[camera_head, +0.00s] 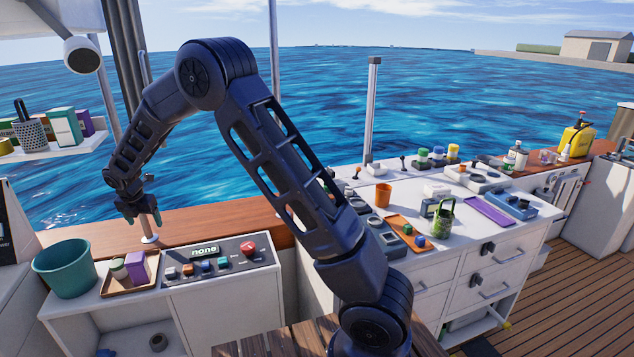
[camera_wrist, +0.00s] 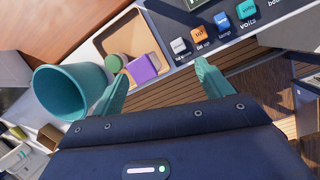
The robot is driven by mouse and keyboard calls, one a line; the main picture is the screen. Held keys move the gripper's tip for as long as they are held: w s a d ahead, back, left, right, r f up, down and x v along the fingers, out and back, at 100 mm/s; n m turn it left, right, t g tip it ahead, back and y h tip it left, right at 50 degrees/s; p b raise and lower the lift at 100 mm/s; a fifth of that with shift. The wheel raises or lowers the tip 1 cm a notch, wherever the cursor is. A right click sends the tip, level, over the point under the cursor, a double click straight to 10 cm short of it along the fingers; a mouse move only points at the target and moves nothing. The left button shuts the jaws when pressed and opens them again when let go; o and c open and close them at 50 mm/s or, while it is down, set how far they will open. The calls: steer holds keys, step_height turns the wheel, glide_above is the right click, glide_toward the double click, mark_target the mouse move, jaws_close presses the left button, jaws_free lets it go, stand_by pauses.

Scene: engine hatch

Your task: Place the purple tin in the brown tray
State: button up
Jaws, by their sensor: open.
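The purple tin (camera_head: 137,268), box-shaped, stands in the brown tray (camera_head: 122,290) on the left white counter, beside a green round tin (camera_head: 118,268). The wrist view also shows the purple tin (camera_wrist: 143,69), the brown tray (camera_wrist: 127,33) and the green tin (camera_wrist: 113,62). My gripper (camera_head: 149,218) is up above the counter's back ledge, behind and right of the tray. In the wrist view its teal fingers (camera_wrist: 161,77) are wide apart with nothing between them. The left finger appears near the purple tin in the picture, with no visible contact.
A teal bucket (camera_head: 64,270) stands just left of the tray. A control panel (camera_head: 215,262) with buttons lies to its right. A shelf (camera_head: 55,150) with boxes is above left. The right counter holds an orange-brown tray (camera_head: 402,226), a purple tray (camera_head: 489,211) and an orange cup (camera_head: 383,194).

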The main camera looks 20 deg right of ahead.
steer(key=s+d+r+m, duration=0.2)
steer(key=d+r+m, duration=0.4)
steer(key=d, duration=0.5)
steer(key=s+d+r+m, duration=0.35)
steer(key=d+r, duration=0.45)
steer(key=d, duration=0.3)
steer(key=s+d+r+m, duration=0.1)
steer(key=d+r+m, duration=0.55)
steer(key=d, duration=0.55)
steer(key=s+d+r+m, duration=0.3)
steer(key=s+d+m, duration=0.5)
steer(key=s+d, duration=0.5)
steer(key=s+d+f+m, duration=0.1)
steer(key=s+d+m, duration=0.2)
steer(key=s, duration=0.4)
steer(key=s+d+f+m+t, duration=0.1)
steer(key=s+d+m, duration=0.2)
steer(key=s+m, duration=0.2)
steer(key=shift+s+d+f+m, duration=0.15)
steer(key=shift+s+d+m, duration=0.15)
steer(key=shift+s, duration=0.55)
